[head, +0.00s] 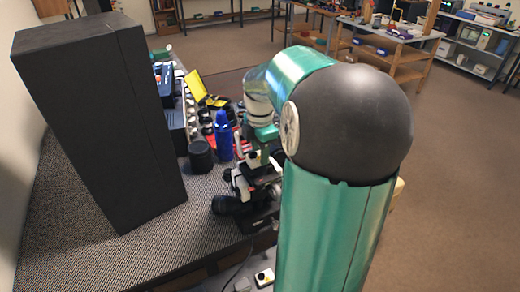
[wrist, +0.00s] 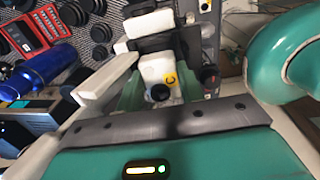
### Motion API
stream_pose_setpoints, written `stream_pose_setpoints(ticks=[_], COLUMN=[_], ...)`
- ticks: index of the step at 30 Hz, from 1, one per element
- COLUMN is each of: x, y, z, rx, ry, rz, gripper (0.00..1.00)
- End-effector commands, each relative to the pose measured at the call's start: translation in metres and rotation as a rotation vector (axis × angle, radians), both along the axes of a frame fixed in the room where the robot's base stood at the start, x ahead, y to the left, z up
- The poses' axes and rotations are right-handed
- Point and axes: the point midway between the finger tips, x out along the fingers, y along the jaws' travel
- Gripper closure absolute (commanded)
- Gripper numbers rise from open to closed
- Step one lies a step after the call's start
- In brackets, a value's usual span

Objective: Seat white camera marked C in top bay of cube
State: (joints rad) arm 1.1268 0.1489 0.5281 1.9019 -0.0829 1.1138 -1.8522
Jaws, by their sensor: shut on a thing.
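The white camera (wrist: 158,72) with a yellow round mark reading C shows in the middle of the wrist view, its dark round end towards me. My gripper (wrist: 160,92) is shut on it, with a green finger at each side. In the head view, my arm hides much of my gripper and the held camera cannot be made out clearly. I cannot pick out the cube or its top bay with certainty. A black and white device (wrist: 150,25) is just beyond the camera in the wrist view; whether they touch is unclear.
A tall black box (head: 95,110) stands on the left of the patterned bench (head: 165,240). A blue bottle (head: 224,135) and a black cylinder (head: 201,157) stand near the black and white equipment (head: 250,190). A red case (wrist: 35,35) lies at the wrist view's upper left.

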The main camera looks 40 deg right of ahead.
Motion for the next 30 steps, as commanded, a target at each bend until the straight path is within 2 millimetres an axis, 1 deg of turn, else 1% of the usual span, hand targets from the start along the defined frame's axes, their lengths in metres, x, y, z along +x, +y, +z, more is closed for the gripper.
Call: stream_pose_setpoints(ticks=[16, 30], x=[0.000, 0.000], y=[0.000, 0.000], z=[-0.012, -0.014], rx=[-0.001, -0.002], ry=[-0.001, -0.002], rz=[0.000, 0.000], gripper=[0.86, 0.86])
